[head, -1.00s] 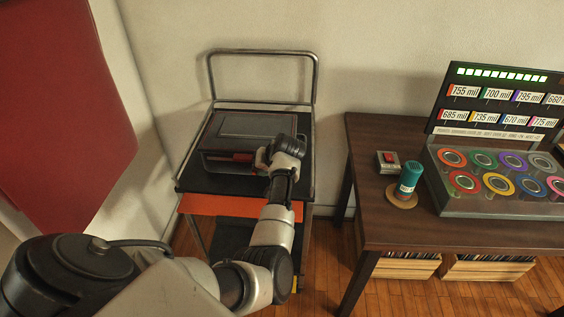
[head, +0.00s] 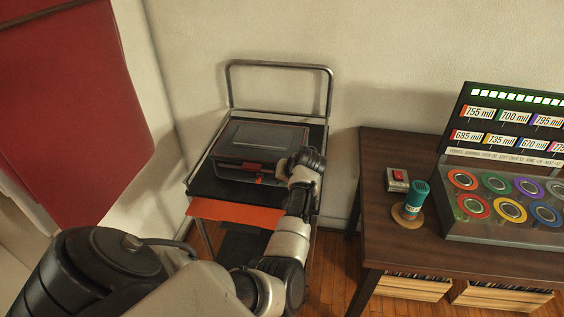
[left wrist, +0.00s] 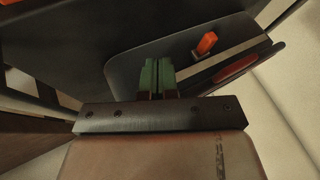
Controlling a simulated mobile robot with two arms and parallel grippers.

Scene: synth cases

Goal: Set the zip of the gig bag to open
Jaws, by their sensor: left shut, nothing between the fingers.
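The gig bag (head: 258,137) is a dark, boxy case lying on the cart's top, with a reddish strip along its front. My left gripper (head: 282,179) is at the bag's front right corner, and my wrist partly hides that corner. A small orange piece (head: 261,180), perhaps the zip pull, shows at the bag's front. In the left wrist view the green fingers (left wrist: 157,74) are shut and empty, in front of a dark panel of the bag (left wrist: 135,70). My right gripper is out of view.
A brown table (head: 400,245) at right holds a red switch box (head: 397,179), a teal cylinder (head: 415,200) and a rack of coloured rings (head: 500,205).

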